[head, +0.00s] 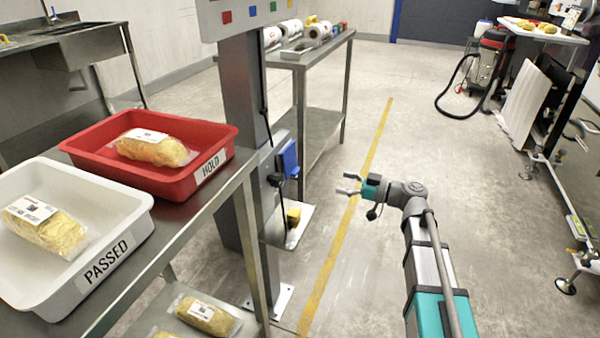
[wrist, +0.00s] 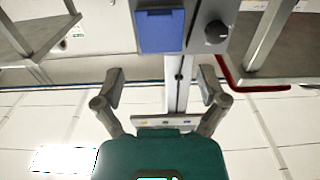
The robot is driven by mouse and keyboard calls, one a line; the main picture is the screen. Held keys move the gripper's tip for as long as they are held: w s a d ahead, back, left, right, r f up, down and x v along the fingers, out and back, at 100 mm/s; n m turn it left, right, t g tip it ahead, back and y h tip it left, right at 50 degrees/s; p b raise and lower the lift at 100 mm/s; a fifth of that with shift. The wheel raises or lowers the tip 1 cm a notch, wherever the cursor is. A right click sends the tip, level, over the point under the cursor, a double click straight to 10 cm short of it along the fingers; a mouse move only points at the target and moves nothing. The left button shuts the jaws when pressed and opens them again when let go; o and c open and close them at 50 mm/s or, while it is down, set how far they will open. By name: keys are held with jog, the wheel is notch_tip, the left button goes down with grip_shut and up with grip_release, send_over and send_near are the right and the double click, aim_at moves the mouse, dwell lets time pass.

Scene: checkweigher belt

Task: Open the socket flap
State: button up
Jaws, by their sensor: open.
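The blue socket flap (head: 288,158) is on the side of the grey column, left of my gripper in the head view. In the wrist view the flap (wrist: 160,31) is a blue square at the top centre, lying flat over its socket and looking closed. My gripper (head: 346,184) is open and empty, pointing left towards the column with a clear gap to the flap. In the wrist view both fingers of my gripper (wrist: 162,85) are spread, below the flap in the picture and not touching it.
A black knob (wrist: 216,32) sits beside the flap. A yellow item (head: 293,216) rests on a small ledge under it. The red HOLD tray (head: 222,146) and white PASSED tray (head: 140,222) stand on the left table. Open floor lies around my arm.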

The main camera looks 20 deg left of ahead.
aim_at(298, 171)
jog(key=shift+w+a, duration=0.2)
jog(key=shift+a, duration=2.05)
jog(key=shift+w+a, duration=0.15)
jog(key=shift+a, duration=2.1)
jog(key=shift+w+a, duration=0.2)
jog(key=shift+a, duration=2.05)
grip_shut()
